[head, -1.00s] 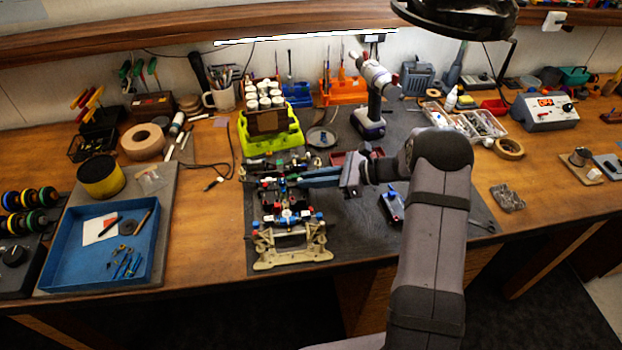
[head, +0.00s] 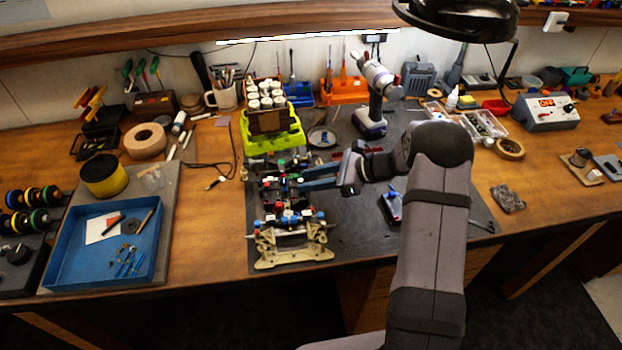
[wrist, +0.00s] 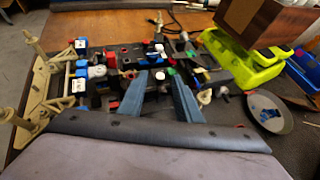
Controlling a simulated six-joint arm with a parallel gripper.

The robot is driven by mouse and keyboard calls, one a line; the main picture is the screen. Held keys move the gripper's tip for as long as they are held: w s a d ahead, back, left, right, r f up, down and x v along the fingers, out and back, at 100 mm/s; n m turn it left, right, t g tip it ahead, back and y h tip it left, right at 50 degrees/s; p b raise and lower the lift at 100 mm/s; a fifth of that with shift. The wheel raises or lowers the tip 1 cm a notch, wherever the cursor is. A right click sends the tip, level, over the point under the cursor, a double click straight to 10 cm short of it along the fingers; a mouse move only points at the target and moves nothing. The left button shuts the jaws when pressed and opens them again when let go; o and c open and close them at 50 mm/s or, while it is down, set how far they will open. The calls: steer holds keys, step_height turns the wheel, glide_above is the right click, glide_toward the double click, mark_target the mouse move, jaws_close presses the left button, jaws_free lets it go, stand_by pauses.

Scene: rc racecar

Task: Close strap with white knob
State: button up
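The RC car chassis (head: 291,258) lies on the dark mat, with several small coloured knobs and blue straps along it; it also shows in the wrist view (wrist: 42,98). My gripper (head: 297,185) reaches over the chassis middle from the right. In the wrist view its two blue fingers (wrist: 157,76) are spread apart, pointing down at the chassis. A small white knob (wrist: 160,75) beside a red one appears between the fingertips; I cannot tell whether a finger touches it. A larger white knob (wrist: 97,71) sits farther left, near blue parts. Strap positions are too small to tell.
A yellow-green crate (head: 272,138) of white bottles stands behind the chassis, with a round metal dish (head: 321,137) beside it. A cordless driver (head: 371,122) stands behind my gripper. A blue tray (head: 60,262) is at left. The mat's front right is mostly clear.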

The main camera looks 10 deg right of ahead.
steer(key=shift+d+r, duration=0.1)
steer(key=shift+d, duration=0.05)
steer(key=shift+b+v, duration=1.25)
steer(key=shift+v, duration=2.3)
steer(key=shift+s+a, duration=0.25)
steer(key=shift+s, duration=0.05)
steer(key=s+a+r+n+g+h+p, duration=0.1)
steer(key=s+r+n+g+h+p, duration=0.1)
steer(key=s+n+h, duration=0.35)
steer(key=s+a+r+n+g+h+p, duration=0.1)
steer(key=s+a+n+g+h+p, duration=0.1)
steer(key=s+n, duration=0.7)
steer(key=s+f+n+h+b, duration=0.2)
steer(key=s+f+n, duration=0.1)
steer(key=s, duration=0.3)
steer(key=s+d+f+n+h+b, duration=0.1)
steer(key=s+f+n+b, duration=0.1)
steer(key=s+n, duration=0.3)
steer(key=shift+s+d+f+g+h, duration=0.4)
steer(key=shift+s+f, duration=0.2)
steer(key=shift+f, duration=0.2)
steer(key=shift+o, duration=0.5)
steer(key=shift+w+r, duration=0.1)
